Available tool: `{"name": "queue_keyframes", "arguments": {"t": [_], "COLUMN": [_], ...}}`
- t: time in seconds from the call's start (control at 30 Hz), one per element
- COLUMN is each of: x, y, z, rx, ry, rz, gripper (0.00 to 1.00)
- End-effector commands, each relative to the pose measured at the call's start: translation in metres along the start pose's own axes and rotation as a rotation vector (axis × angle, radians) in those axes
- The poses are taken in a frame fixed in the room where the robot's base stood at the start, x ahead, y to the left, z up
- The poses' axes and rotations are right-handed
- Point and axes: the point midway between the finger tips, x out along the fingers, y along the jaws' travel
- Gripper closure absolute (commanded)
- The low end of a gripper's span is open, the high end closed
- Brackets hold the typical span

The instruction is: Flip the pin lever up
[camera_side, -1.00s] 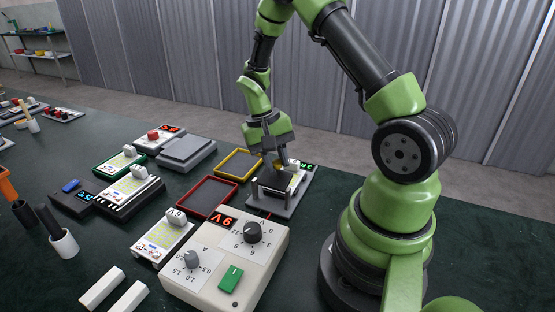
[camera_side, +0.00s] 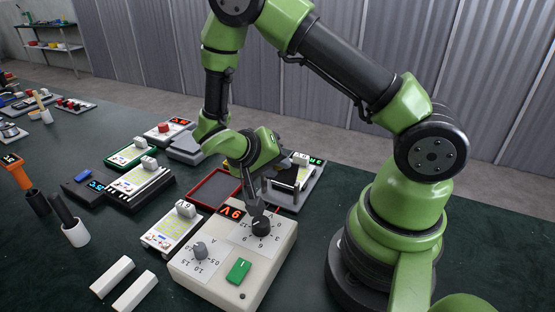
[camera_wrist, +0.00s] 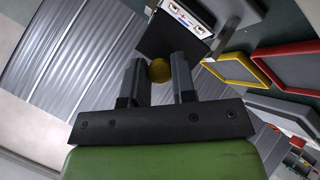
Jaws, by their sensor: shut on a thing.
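The device with the pin lever stands in the side view behind the power supply box, with a grey base (camera_side: 289,202), a white panel and a small green display. In the wrist view its white panel (camera_wrist: 190,17) and a dark plate show at the top. The lever's round yellow knob (camera_wrist: 160,70) lies between my fingertips in the wrist view. My gripper (camera_wrist: 157,78) is shut on this knob. In the side view my gripper (camera_side: 256,198) is tilted, in front of and left of the device, and appears over the supply's black dial. The knob and most of the lever are hidden there.
The cream power supply box (camera_side: 225,285) with dials and a green switch is in front. A red-rimmed tray (camera_side: 213,190) lies to the left; a yellow-rimmed tray (camera_wrist: 233,68) is beside the device. Several other devices and a cup (camera_side: 76,234) stand further left.

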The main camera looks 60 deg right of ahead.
Motion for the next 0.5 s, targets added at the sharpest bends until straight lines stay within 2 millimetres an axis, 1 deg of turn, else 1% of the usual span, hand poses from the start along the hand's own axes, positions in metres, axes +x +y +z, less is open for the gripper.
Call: {"name": "queue_keyframes", "arguments": {"t": [0.2, 0.5], "x": [-0.0013, -0.0013], "y": [-0.0020, -0.0021], "z": [0.0016, 0.0023], "rx": [0.013, 0.016], "ry": [0.038, 0.045], "rz": [0.032, 0.040], "gripper": [0.99, 0.99]}}
